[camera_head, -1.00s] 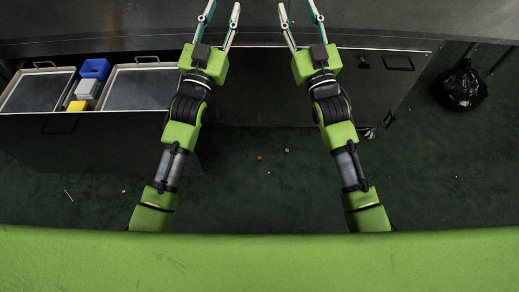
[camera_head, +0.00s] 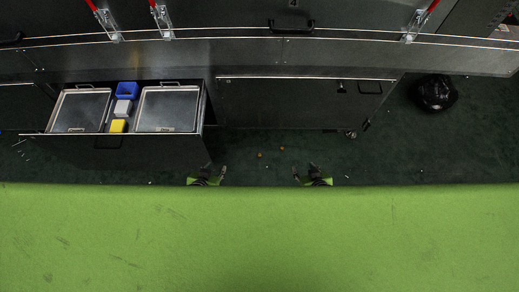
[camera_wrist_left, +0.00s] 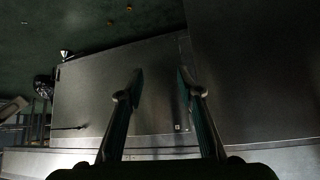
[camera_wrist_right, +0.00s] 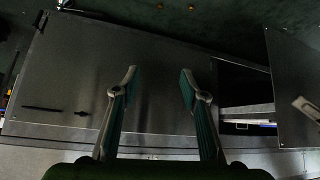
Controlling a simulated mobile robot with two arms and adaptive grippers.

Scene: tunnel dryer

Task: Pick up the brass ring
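Two small brass-coloured pieces lie on the dark green floor, one left (camera_head: 259,155) and one right (camera_head: 281,149); they are too small to tell whether either is the brass ring. They also show at the top of the left wrist view (camera_wrist_left: 110,22) and right wrist view (camera_wrist_right: 191,7). My left gripper (camera_wrist_left: 158,75) is open, with nothing between its fingers. My right gripper (camera_wrist_right: 157,75) is also open and empty. In the head view both arms are mostly hidden behind the green surface, and both grippers are apart from the brass-coloured pieces.
An open drawer (camera_head: 155,141) at left holds two metal trays, a blue bin (camera_head: 127,90), a grey box (camera_head: 123,107) and a yellow box (camera_head: 118,126). A closed dark cabinet (camera_head: 300,104) stands behind the brass-coloured pieces. A black bag (camera_head: 436,93) lies at right.

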